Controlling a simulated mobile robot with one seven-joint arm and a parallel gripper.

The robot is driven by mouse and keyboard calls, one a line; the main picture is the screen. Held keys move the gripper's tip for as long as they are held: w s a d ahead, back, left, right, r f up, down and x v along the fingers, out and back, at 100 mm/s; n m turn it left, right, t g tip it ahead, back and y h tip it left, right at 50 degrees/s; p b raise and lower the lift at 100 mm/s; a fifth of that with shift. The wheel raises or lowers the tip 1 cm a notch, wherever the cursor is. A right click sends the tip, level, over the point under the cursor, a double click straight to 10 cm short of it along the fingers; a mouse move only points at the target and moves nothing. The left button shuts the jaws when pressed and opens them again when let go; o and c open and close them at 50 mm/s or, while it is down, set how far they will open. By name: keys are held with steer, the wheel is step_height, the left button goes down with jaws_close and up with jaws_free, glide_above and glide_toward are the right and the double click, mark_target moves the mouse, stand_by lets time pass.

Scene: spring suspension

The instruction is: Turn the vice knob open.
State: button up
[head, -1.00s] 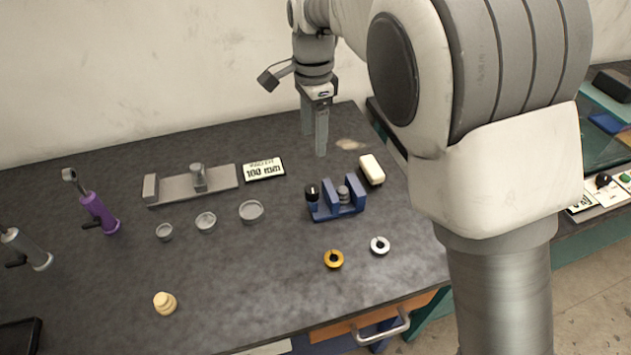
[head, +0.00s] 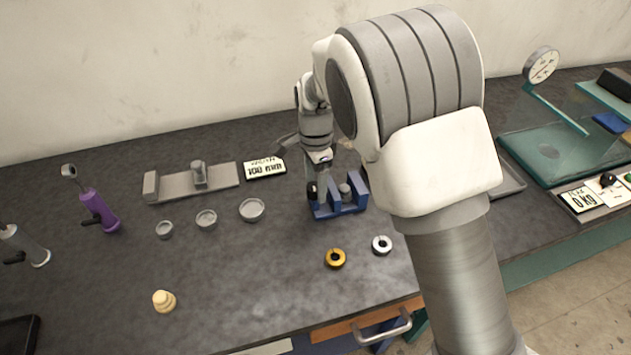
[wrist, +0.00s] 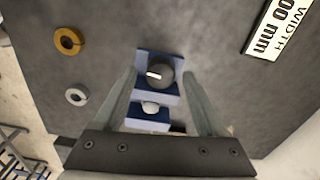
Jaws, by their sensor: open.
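The blue vice (head: 340,208) stands on the dark table, with its black knob (head: 312,191) at its left end. In the wrist view the round knob (wrist: 160,73) has a white mark on it, and the vice's blue body (wrist: 148,125) lies below it in the picture. My gripper (wrist: 159,74) is open, with one finger on each side of the knob in that view. In the head view my gripper (head: 315,178) is low over the vice's left end and partly hides it. I cannot tell whether the fingers touch the knob.
A gold ring (head: 335,258) and a silver ring (head: 382,245) lie in front of the vice. A width display (head: 264,168) and a grey slide fixture (head: 190,182) are to the left, with several small dishes (head: 206,220). A teal dial stand (head: 560,150) is at the right.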

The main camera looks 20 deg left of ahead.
steer(key=shift+c, duration=0.2)
jaws_close()
stand_by(0.3)
steer(key=n, duration=0.4)
steer(key=shift+w+a+n, duration=0.1)
steer(key=shift+n, duration=0.2)
steer(key=n, duration=0.5)
steer(key=shift+a, duration=0.1)
steer(key=n, duration=0.9)
steer(key=shift+a+n, duration=0.15)
steer(key=shift+n, duration=0.25)
steer(key=shift+p, duration=0.3)
